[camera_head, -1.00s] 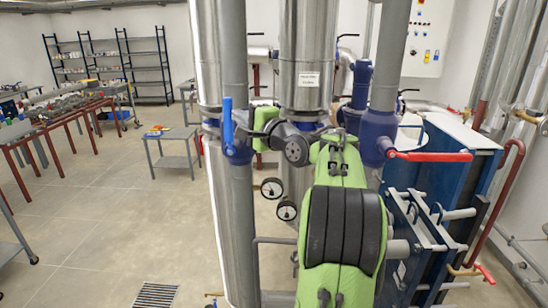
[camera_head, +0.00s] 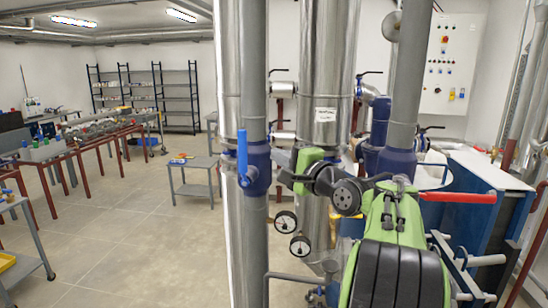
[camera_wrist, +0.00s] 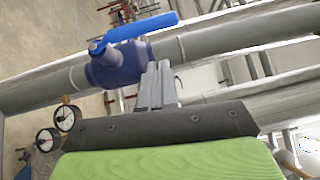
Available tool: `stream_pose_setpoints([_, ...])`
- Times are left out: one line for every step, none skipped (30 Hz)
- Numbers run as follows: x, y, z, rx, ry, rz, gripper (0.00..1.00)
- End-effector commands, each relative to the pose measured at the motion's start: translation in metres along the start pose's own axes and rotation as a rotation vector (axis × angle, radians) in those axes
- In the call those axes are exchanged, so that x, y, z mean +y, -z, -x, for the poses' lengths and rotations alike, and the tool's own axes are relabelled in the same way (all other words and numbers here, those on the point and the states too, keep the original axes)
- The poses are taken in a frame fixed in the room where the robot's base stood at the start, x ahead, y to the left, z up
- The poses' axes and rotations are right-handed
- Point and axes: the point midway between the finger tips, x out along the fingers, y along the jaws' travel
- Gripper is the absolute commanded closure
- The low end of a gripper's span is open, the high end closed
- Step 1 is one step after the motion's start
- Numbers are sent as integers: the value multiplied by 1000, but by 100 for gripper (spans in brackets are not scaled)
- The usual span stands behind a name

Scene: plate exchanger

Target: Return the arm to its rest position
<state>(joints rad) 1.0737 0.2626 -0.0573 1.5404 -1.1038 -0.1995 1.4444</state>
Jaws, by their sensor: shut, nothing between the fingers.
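My gripper (camera_head: 284,178) is in the middle of the head view, at the end of my green and black arm. Its fingertips point left toward the grey pipe with the blue valve (camera_head: 257,168). In the wrist view my two grey fingers (camera_wrist: 156,82) are together and hold nothing. Beyond them are the blue valve body (camera_wrist: 118,65) and its blue lever (camera_wrist: 142,28). The lever stands upright along the pipe in the head view. The fingers overlap the valve's edge in the wrist view; I cannot tell the gap.
Two pressure gauges (camera_head: 300,246) sit below my gripper. A red lever (camera_head: 457,197) and the blue plate exchanger (camera_head: 480,228) are to the right. A wide silver pipe (camera_head: 325,75) stands behind my arm. Open floor (camera_head: 130,240) lies left, with a small grey table (camera_head: 195,180).

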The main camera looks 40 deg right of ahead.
Motion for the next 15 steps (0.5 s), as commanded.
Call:
stream_pose_setpoints([2,3,10,8,1,2,100])
stream_pose_setpoints([1,3,16,8,1,2,100])
stream_pose_setpoints([1,2,23,8,1,2,100])
stream_pose_setpoints([0,3,29,9,1,3,100])
stream_pose_setpoints([0,3,33,8,0,2,100])
stream_pose_setpoints([0,2,37,7,0,2,100])
stream_pose_setpoints([-1,2,40,5,0,1,100])
stream_pose_setpoints([-1,1,42,5,0,1,100])
stream_pose_setpoints([-2,1,44,5,0,1,100])
stream_pose_setpoints([-2,1,45,4,0,1,100])
stream_pose_setpoints([-2,1,45,4,0,1,100])
stream_pose_setpoints([-2,1,45,4,0,1,100])
stream_pose_setpoints([-3,1,45,3,0,1,100])
stream_pose_setpoints([-3,1,45,3,0,1,100])
stream_pose_setpoints([-3,1,45,4,0,1,100])
